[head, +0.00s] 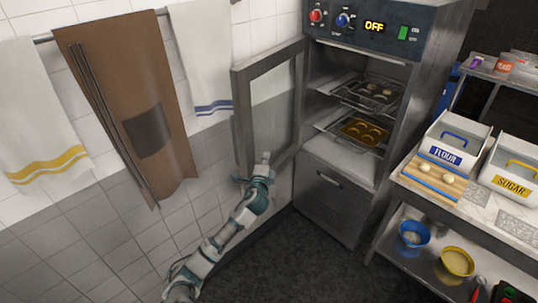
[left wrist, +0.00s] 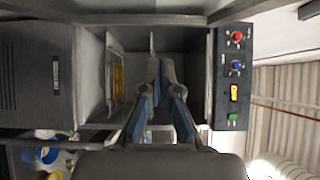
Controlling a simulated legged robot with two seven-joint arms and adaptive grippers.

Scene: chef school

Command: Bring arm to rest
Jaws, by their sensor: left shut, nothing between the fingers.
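My left arm reaches up from the bottom of the head view, and its gripper (head: 262,162) is in front of the open glass oven door (head: 268,100). In the left wrist view the gripper's two fingers (left wrist: 160,65) come together at the tips, shut and empty. The oven (head: 352,170) stands open to the right of the gripper in the head view. Its interior shows behind the fingers in the left wrist view. I cannot tell whether the gripper touches the door. My right gripper is in neither view.
The oven display reads OFF. A metal table at right carries a flour bin (head: 452,140) and a sugar bin (head: 512,172). Towels and a brown apron (head: 125,100) hang at left.

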